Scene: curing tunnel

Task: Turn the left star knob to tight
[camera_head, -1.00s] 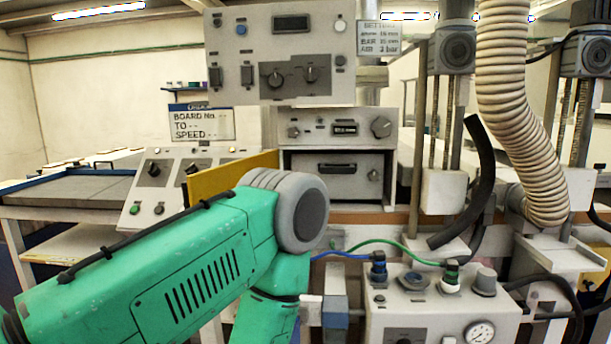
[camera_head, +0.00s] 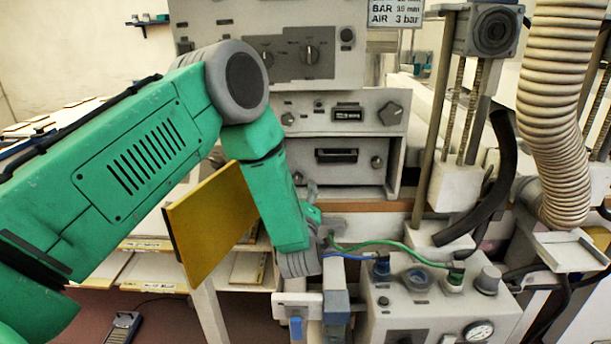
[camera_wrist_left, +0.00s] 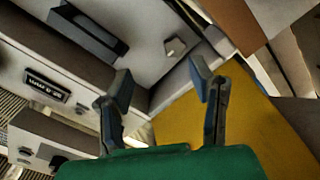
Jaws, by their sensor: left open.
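The left star knob (camera_head: 297,178) is a small grey knob on the left of the drawer-like front panel. In the left wrist view, the left star knob (camera_wrist_left: 175,46) sits on the pale panel beside the dark handle, ahead of the fingertips and roughly between their lines. My left gripper (camera_wrist_left: 163,84) is open and empty, with its two dark fingers spread apart and not touching the knob. In the head view my green left arm reaches down in front of the panel, and its fingers are small and hard to make out. My right gripper is not in view.
A yellow panel (camera_head: 212,222) stands close to my left forearm. A grey control box (camera_head: 440,300) with blue and green hoses and a gauge is below right. A thick ribbed hose (camera_head: 553,120) hangs at right. The dark handle (camera_head: 337,155) is right of the knob.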

